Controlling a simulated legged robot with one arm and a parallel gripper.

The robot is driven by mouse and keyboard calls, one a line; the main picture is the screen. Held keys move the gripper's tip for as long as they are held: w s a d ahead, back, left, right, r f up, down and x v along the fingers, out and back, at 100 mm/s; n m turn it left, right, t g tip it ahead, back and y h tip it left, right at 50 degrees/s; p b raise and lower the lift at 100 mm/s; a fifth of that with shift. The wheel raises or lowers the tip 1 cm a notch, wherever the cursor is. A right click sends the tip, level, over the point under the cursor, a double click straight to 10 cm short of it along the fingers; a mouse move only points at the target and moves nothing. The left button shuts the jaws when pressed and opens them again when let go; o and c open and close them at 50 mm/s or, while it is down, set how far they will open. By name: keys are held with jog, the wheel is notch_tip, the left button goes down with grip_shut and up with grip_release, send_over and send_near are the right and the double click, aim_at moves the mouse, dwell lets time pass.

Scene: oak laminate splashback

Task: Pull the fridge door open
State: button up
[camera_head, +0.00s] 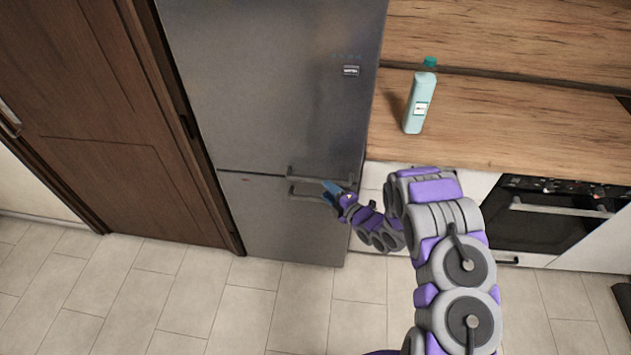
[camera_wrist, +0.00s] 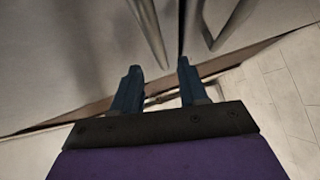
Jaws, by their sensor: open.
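The grey metal fridge (camera_head: 275,80) stands against the wall, with a larger upper door and a lower door (camera_head: 290,225). Both doors look shut. Two bar handles sit near the seam, the upper handle (camera_head: 310,174) just above the lower handle (camera_head: 303,193). My gripper (camera_head: 328,191) is at the right end of the handles, its blue fingers apart. In the wrist view my gripper (camera_wrist: 160,75) is open with nothing between its fingers, and a handle bar (camera_wrist: 147,30) shows ahead of it. I cannot tell whether a finger touches a handle.
A wooden counter (camera_head: 540,120) is right of the fridge, with a pale green bottle (camera_head: 414,103) on it. An oven (camera_head: 530,220) sits below the counter. A brown wooden door (camera_head: 95,110) is at left. The tiled floor in front is clear.

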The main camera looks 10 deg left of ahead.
aim_at(315, 181)
jog(key=x, duration=0.7)
jog(key=shift+w+a+f+b, duration=0.1)
jog(key=shift+w+a+b, duration=0.1)
jog(key=shift+b, duration=0.1)
jog(key=shift+c, duration=0.4)
grip_shut()
